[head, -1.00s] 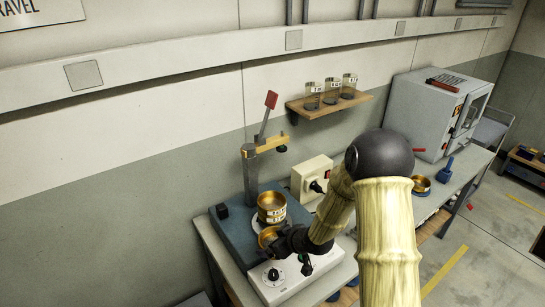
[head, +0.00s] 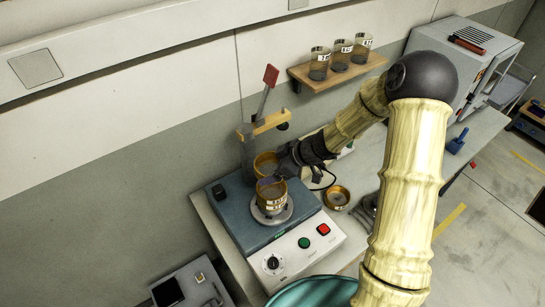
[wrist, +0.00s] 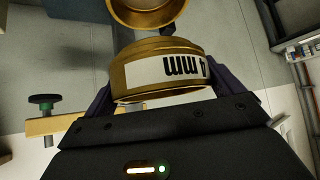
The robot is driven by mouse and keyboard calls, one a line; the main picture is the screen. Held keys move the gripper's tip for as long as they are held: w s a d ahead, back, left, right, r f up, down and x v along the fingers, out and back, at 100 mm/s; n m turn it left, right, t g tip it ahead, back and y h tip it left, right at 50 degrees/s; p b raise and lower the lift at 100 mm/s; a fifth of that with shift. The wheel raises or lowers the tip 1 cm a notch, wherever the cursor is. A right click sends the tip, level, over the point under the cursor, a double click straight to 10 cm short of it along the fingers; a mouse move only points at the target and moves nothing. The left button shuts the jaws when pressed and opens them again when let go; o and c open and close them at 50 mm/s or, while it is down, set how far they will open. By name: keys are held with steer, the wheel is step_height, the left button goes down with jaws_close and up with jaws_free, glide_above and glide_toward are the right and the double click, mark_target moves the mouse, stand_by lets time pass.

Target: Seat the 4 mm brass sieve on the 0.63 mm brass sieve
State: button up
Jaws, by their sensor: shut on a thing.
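The 4 mm brass sieve (wrist: 165,73), its label readable upside down in the wrist view, is between the fingers of my gripper (wrist: 172,88). In the head view the held sieve (head: 265,162) is just behind the brass sieve stack (head: 271,201), near the clamp post. My gripper (head: 284,160) reaches it from the right. The stack stands on the round plate of the shaker (head: 232,217). Its labels are too small to read, so I cannot tell which ring is the 0.63 mm sieve. A brass sieve rim (wrist: 155,12) shows beyond the held one in the wrist view.
The clamp post (head: 246,150) with a red-handled lever (head: 270,77) rises close behind the held sieve. Another brass sieve (head: 336,197) lies on the bench, right of the shaker. A shelf (head: 340,72) with jars is above. A teal round thing (head: 312,292) is in front.

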steer(key=shift+s, duration=0.2)
steer(key=shift+w+r+p, duration=0.1)
steer(key=shift+p, duration=0.25)
step_height(320, 180, down, 6)
steer(key=b, duration=0.4)
steer(key=shift+r, duration=0.1)
steer(key=shift+p, duration=0.5)
stand_by(0.9)
steer(key=shift+d+f+b, duration=0.1)
steer(key=shift+f+b, duration=0.5)
steer(key=shift+f, duration=0.3)
steer(key=shift+r+p, duration=0.6)
steer(key=shift+p, duration=0.2)
steer(key=shift+p, duration=0.55)
stand_by(1.1)
steer(key=shift+f+b, duration=0.4)
steer(key=shift+f, duration=0.2)
stand_by(0.3)
